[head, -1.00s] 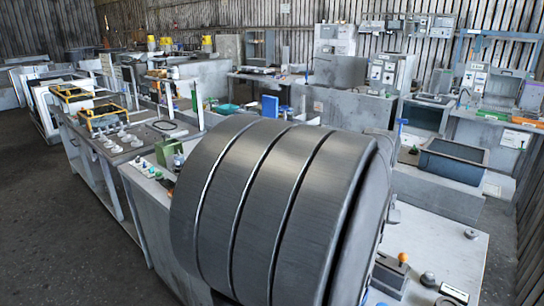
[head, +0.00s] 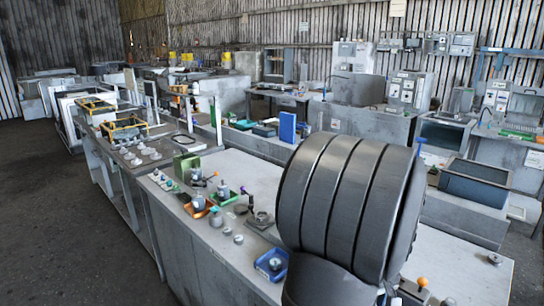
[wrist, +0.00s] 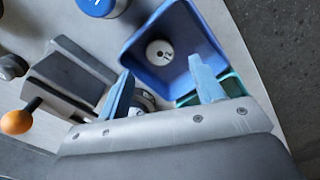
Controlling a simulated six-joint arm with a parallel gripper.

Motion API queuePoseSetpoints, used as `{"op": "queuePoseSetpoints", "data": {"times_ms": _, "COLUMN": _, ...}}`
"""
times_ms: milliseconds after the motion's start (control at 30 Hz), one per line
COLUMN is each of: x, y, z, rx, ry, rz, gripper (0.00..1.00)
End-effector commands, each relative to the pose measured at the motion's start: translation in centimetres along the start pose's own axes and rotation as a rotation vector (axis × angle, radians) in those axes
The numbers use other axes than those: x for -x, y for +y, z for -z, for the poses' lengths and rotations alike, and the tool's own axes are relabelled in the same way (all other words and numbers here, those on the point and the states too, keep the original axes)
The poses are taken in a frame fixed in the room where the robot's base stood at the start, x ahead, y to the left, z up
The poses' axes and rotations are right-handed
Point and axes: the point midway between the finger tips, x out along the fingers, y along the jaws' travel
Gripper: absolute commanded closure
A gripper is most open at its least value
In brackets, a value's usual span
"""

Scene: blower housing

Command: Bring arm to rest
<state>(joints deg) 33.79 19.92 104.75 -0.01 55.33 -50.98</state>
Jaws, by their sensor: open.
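My gripper (wrist: 160,67) shows in the wrist view with its two light blue fingers apart. I see nothing held between them. Beyond the fingers is a blue tray (wrist: 150,38) with a round pale metal part (wrist: 159,52) inside. The gap between fingers and tray is hard to judge. In the head view my dark arm link fills the right of centre and hides part of the bench; the gripper itself is not visible there.
In the wrist view, a green tray (wrist: 233,84) adjoins the blue one, and an orange knob (wrist: 18,122) sits at left. In the head view, the workbench (head: 247,165) carries a blue tray (head: 271,276), small parts and an orange-knobbed lever (head: 422,282).

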Motion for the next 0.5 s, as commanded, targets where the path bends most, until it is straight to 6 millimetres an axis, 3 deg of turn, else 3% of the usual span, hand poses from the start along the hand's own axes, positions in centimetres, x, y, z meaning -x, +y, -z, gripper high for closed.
{"op": "queuePoseSetpoints", "data": {"times_ms": 133, "x": 0.95, "y": -0.01, "z": 0.00, "rx": 0.000, "ry": 0.001, "rz": -0.001, "gripper": 0.40}}
{"op": "queuePoseSetpoints", "data": {"times_ms": 500, "x": 1.00, "y": -0.02, "z": -0.02, "rx": 0.000, "ry": 0.000, "rz": 0.000, "gripper": 0.40}}
